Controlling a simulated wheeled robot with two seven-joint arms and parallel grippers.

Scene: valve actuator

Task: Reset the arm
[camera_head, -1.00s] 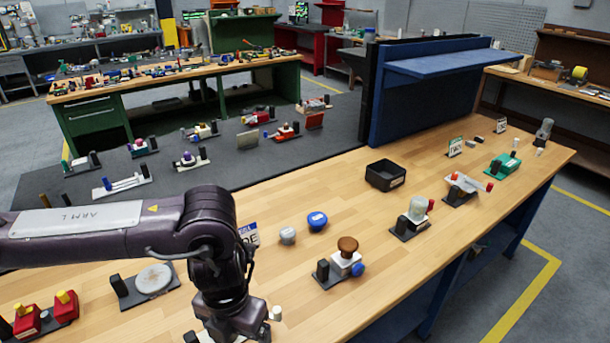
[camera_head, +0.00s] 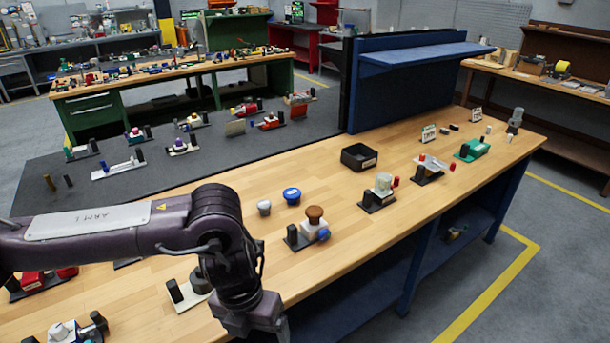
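My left arm (camera_head: 100,222), dark purple with a pale label plate, comes in from the left over the wooden bench and bends down at the wrist. My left gripper (camera_head: 252,318) hangs low over the front edge of the bench. Its fingers are hidden or out of frame, so I cannot tell whether it is open or shut. Just left of it, a pale device on a base with a black post (camera_head: 175,291) stands partly hidden by the arm. The brown-knobbed valve device (camera_head: 314,216) with a blue knob stands apart, to the upper right of the gripper. My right gripper is not in view.
On the bench (camera_head: 420,215) stand a grey button (camera_head: 264,207), a blue button (camera_head: 292,195), a black bin (camera_head: 359,157), a clear-domed device (camera_head: 382,188) and a green device (camera_head: 473,149). Red devices (camera_head: 40,281) sit at lower left. A blue partition (camera_head: 400,85) rises behind.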

